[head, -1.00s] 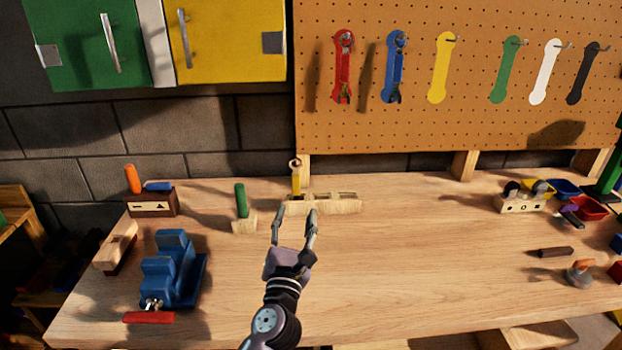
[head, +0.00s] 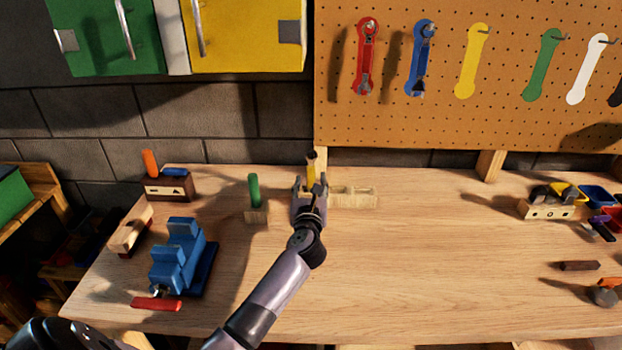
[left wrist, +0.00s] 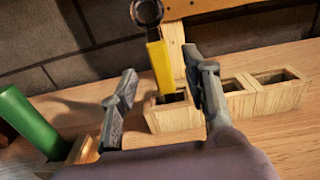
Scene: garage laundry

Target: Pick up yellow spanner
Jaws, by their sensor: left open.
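The yellow spanner (head: 311,172) stands upright in the left compartment of a wooden block (head: 353,196) at the back of the bench. In the left wrist view the spanner (left wrist: 160,66) shows a dark ring end on top and its lower end in the block (left wrist: 255,106). My left gripper (head: 311,186) is open in front of the spanner. In the left wrist view its fingers (left wrist: 163,85) stand on either side of the spanner, with gaps showing. The right gripper is not in view.
A green-handled tool (head: 254,190) stands in a small block just left of my gripper. A blue vise (head: 180,256) is at the left. Red (head: 366,57) and blue (head: 421,57) spanners hang on the pegboard (head: 450,120). The bench middle is clear.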

